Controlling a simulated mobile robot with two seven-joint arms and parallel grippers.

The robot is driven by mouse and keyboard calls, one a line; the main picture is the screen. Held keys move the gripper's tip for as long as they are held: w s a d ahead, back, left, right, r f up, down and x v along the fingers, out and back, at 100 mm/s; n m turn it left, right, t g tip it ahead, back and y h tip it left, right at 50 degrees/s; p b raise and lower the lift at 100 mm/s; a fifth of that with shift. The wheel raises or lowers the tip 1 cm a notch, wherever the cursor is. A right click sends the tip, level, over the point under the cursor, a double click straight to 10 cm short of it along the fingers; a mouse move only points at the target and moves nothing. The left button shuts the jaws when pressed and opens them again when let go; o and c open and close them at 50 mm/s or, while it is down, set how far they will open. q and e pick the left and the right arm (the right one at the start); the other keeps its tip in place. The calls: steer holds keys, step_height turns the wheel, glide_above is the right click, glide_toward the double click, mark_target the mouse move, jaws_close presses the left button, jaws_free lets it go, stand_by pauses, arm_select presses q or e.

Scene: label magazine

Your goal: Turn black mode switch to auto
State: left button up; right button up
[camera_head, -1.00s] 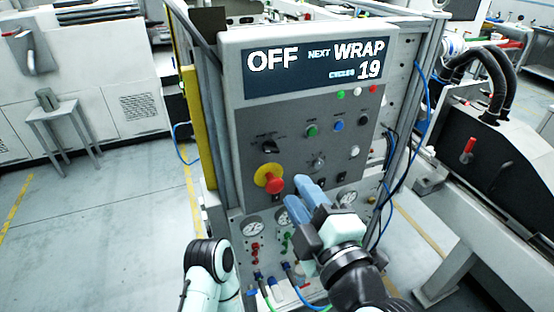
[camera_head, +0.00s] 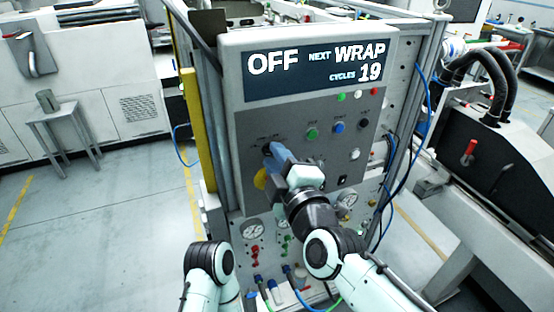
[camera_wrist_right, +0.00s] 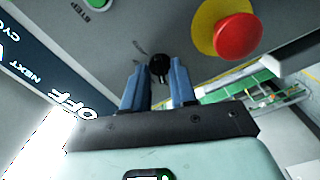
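The black mode switch (camera_wrist_right: 158,66) is a small dark knob on the grey panel. In the right wrist view it sits between the tips of my right gripper's two blue fingers (camera_wrist_right: 158,70). The fingers are apart, with a gap along their length, and I cannot tell whether either touches the knob. In the head view my right gripper (camera_head: 276,155) is at the panel's left side, and the switch shows only partly above its fingertips. The display (camera_head: 318,66) reads OFF, NEXT WRAP, CYCLES 19. My left gripper is not in view.
A red emergency button (camera_wrist_right: 238,37) on a yellow base is close beside the fingers. Green (camera_head: 312,134) and blue (camera_head: 338,127) buttons lie to the right on the panel. Gauges (camera_head: 252,229) and hoses are below.

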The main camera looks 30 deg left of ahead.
jaws_close()
steer(key=shift+m, duration=1.5)
steer(key=m, duration=0.3)
steer(key=shift+m, duration=0.3)
steer(key=m, duration=0.6)
steer(key=shift+f+m, duration=0.1)
steer(key=shift+m, duration=0.2)
steer(key=m+b, duration=0.1)
steer(key=m, duration=0.6)
steer(key=m+b, duration=0.1)
steer(key=m, duration=0.5)
steer(key=shift+m, duration=0.3)
